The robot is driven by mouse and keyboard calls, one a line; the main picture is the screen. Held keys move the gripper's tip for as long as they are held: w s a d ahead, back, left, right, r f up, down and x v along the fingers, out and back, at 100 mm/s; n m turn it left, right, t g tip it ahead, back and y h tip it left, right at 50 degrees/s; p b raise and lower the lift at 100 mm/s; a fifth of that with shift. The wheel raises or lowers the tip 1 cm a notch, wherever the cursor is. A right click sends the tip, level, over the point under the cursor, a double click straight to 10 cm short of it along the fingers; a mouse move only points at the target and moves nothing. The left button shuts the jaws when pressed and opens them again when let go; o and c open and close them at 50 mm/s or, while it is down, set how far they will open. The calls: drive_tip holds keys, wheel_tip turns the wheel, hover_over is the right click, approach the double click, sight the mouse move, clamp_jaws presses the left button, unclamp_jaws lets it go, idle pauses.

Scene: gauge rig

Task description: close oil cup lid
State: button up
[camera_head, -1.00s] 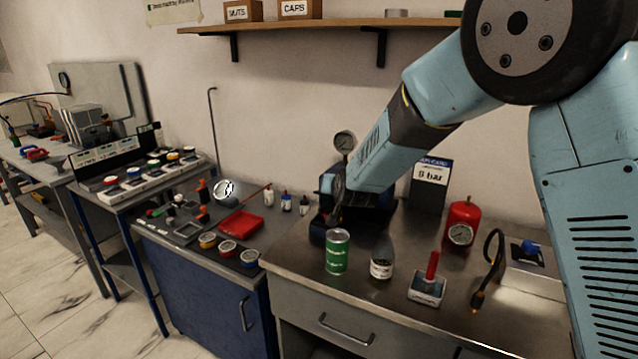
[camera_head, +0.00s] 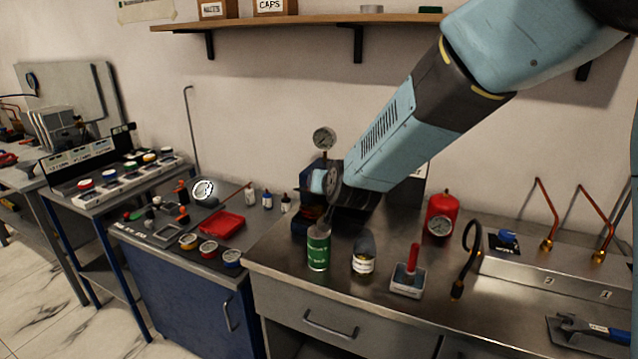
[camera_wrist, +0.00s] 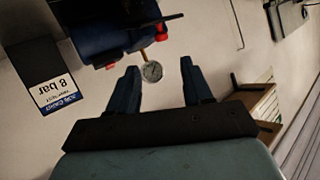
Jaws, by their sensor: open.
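The blue rig (camera_head: 308,205) with a round gauge on top stands on the steel bench, partly hidden behind my forearm in the head view. In the wrist view the blue rig (camera_wrist: 92,28) is at the top left, with its gauge (camera_wrist: 152,71) between and beyond my fingers. A thin dark plate or bar (camera_wrist: 165,19) sticks out from the rig; I cannot tell if it is the oil cup lid. The cup is not clearly visible. My gripper (camera_wrist: 160,66) is open, its fingers apart with nothing held. In the head view its fingers are hard to make out near the rig.
A green can (camera_head: 318,250), a bottle (camera_head: 363,263), a red-handled block (camera_head: 408,282) and a red cylinder (camera_head: 441,215) stand on the bench. A dark hose (camera_head: 466,262) is farther right. A shelf (camera_head: 290,24) hangs above. The bench's front strip is mostly clear.

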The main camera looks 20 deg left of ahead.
drive_tip(key=shift+v, duration=1.5)
drive_tip(key=shift+c, duration=0.3)
